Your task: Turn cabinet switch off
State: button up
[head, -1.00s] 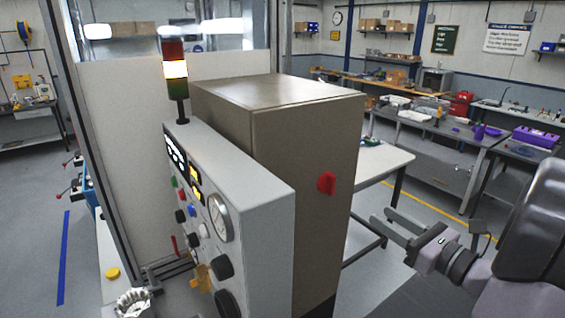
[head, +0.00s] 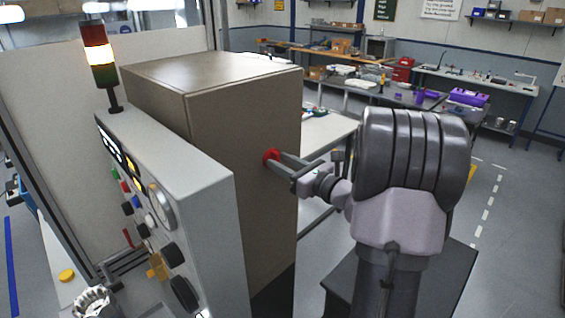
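The tall brown-grey cabinet (head: 240,200) stands in the middle of the head view. A red rotary switch (head: 270,157) sits on its right-hand face. My gripper (head: 277,160) comes in from the right, its two fingers apart with their tips at the switch. The fingers look open about as wide as the knob; whether they touch it is too small to tell. The fingertips partly hide the switch, and its handle angle is not clear.
A grey control panel (head: 205,190) with knobs and a gauge stands left of the cabinet, with a signal tower (head: 100,57) lit in the middle. A white table (head: 325,130) is behind my arm. Workbenches line the back wall.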

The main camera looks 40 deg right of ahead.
grip_shut()
jog(key=shift+f+n+b, duration=0.1)
jog(key=shift+n+b, duration=0.2)
jog(key=shift+b, duration=0.15)
jog(key=n+b, duration=0.5)
jog(key=b, duration=0.4)
jog(key=n+b, duration=0.6)
jog(key=b, duration=0.4)
jog(key=n+b, duration=0.6)
jog(key=b, duration=0.4)
jog(key=shift+a+f, duration=0.25)
jog(key=shift+f, duration=0.05)
jog(key=shift+r+n+b, duration=0.1)
jog(key=shift+n+b, duration=0.2)
jog(key=shift+n, duration=0.1)
